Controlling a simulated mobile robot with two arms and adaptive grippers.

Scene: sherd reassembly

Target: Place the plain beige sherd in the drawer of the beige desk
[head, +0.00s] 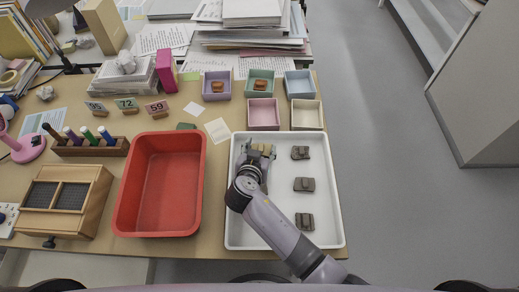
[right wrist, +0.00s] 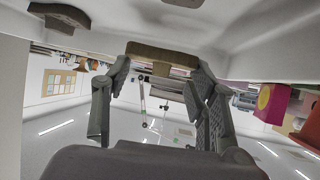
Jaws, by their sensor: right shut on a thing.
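My right gripper (head: 262,154) is low over the upper left of the white tray (head: 234,215). In the right wrist view its two fingers (right wrist: 160,78) are closed on a sherd (right wrist: 160,54), brownish in that light; the fingers and arm mostly hide it in the head view. Whether it is plain cannot be told. Three dark grey-brown sherds lie in the tray's right half: upper (head: 300,153), middle (head: 304,185) and lower (head: 305,221). The beige desk (head: 215,185) bears the tray. A pale, drawer-like space (head: 85,268) shows below its front left edge. My left gripper is not in view.
A red bin (head: 160,185) stands left of the tray. Small coloured boxes (head: 264,113) stand behind the tray, two holding orange-brown pieces. A wooden box (head: 65,200) and a pen rack (head: 90,146) are at the left. Floor is clear at right.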

